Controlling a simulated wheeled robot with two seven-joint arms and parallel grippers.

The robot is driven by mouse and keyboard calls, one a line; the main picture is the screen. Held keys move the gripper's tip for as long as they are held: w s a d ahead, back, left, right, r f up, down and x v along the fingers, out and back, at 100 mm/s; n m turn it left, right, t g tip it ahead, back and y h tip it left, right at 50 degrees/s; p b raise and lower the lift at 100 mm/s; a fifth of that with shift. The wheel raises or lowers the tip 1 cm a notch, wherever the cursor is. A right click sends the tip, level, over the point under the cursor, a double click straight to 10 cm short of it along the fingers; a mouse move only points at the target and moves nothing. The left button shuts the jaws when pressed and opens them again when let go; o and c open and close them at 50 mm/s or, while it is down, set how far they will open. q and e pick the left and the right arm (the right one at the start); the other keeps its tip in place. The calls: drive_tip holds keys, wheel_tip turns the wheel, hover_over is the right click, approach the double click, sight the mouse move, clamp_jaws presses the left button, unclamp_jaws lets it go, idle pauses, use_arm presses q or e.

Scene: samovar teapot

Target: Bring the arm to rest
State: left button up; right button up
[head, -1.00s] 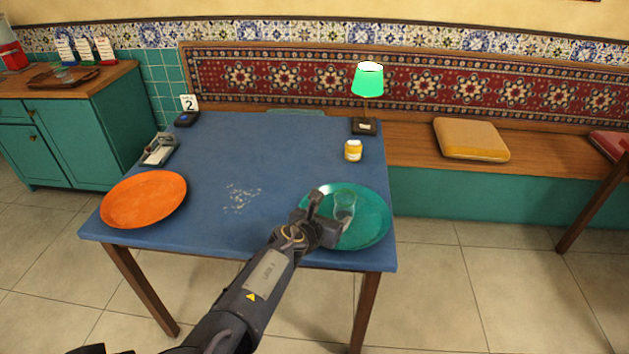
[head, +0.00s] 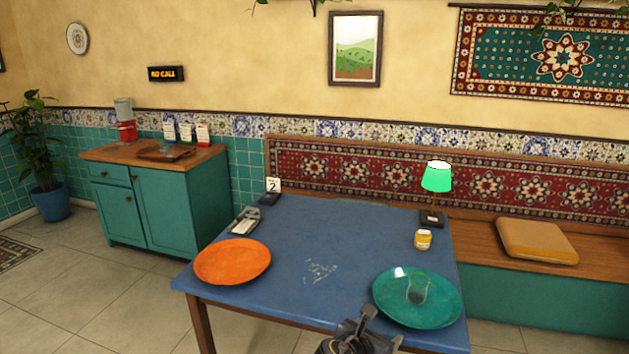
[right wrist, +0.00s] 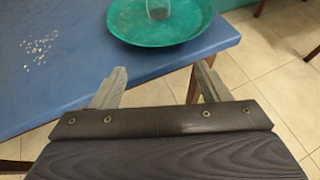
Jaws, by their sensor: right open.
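My right gripper (head: 366,322) is at the bottom of the head view, just in front of the table's near edge and below the teal plate (head: 390,310). In the right wrist view the gripper (right wrist: 155,88) has its two fingers spread wide with nothing between them. A clear glass (head: 417,290) stands on the teal plate; it also shows at the top of the right wrist view (right wrist: 158,9). The plate lies on the blue table (head: 290,225). My left gripper is not in view.
An orange plate (head: 232,262) lies at the table's left. A small yellow jar (head: 423,239), a green-shaded lamp (head: 436,178), a number 2 sign (head: 273,185) and a cutlery tray (head: 244,221) stand farther back. A teal cabinet (head: 160,208) stands at left. Open floor lies at the front left.

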drive_tip(key=s+d+f+m+g+y+p, duration=0.1)
drive_tip(key=s+d+f+m+g+y, duration=0.25)
drive_tip(key=s+m, duration=0.35)
drive_tip(key=s+d+f+m+g+y+p, duration=0.2)
drive_tip(key=s+d+f+m+g+y, duration=0.1)
drive_tip(key=s+m+g, duration=0.3)
drive_tip(key=s+r+m+t+y+p, duration=0.4)
drive_tip(key=s+r+m+t+y, duration=0.1)
drive_tip(key=s+r+m, duration=1.2)
wheel_tip(320, 180, up, 4)
drive_tip(key=shift+s+f, duration=0.1)
drive_tip(key=shift+s, duration=0.5)
drive_tip(key=shift+d, duration=0.15)
